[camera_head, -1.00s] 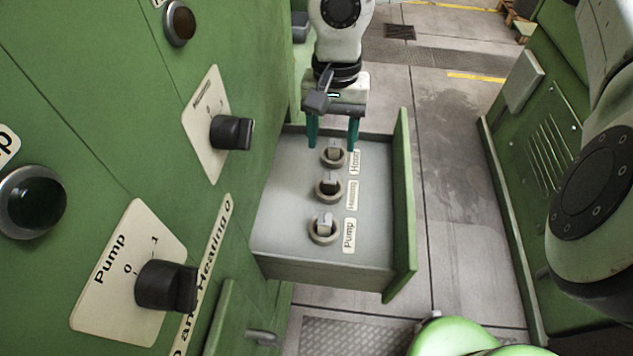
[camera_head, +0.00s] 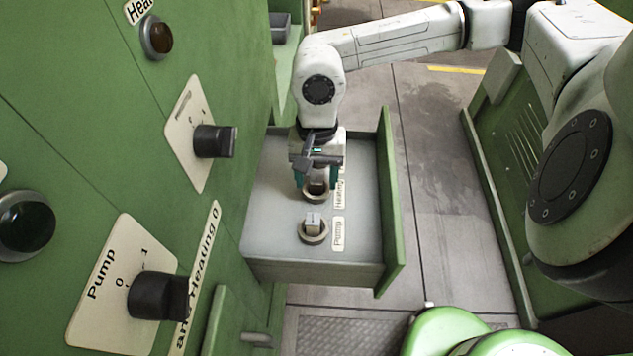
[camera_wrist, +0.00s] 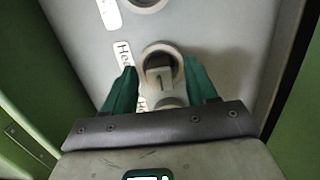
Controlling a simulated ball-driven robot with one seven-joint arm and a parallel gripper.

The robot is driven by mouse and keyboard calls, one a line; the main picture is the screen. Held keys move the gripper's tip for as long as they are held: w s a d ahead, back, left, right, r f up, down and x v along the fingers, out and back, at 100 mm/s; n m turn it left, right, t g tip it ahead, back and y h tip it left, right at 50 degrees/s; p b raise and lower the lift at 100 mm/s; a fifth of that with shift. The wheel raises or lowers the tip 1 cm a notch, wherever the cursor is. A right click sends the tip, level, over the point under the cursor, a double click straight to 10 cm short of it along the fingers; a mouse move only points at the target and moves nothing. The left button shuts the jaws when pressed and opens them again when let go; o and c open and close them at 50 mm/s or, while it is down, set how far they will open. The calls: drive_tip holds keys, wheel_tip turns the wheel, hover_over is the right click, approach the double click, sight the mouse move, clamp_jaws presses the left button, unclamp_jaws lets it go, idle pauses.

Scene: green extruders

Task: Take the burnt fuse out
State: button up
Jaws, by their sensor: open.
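The open drawer (camera_head: 362,190) holds fuses in round sockets. The Heating fuse (camera_wrist: 159,74) is a grey block in a ring socket, still seated. My gripper (camera_head: 316,180) is open, pointing down over this fuse, with one teal finger on each side. In the wrist view the fuse lies between and just beyond the fingers (camera_wrist: 162,84), and contact cannot be made out. The Pump fuse (camera_head: 313,222) stands upright in its socket nearer the camera. The Hose fuse is hidden behind my gripper in the head view. Which fuse is burnt cannot be told.
The green cabinet (camera_head: 90,150) with black knobs, including the Pump knob (camera_head: 158,296), borders the drawer on the left. The drawer's green front (camera_head: 391,205) stands on the right. Open floor (camera_head: 432,190) lies beyond it.

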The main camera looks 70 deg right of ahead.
clamp_jaws()
idle(0.4)
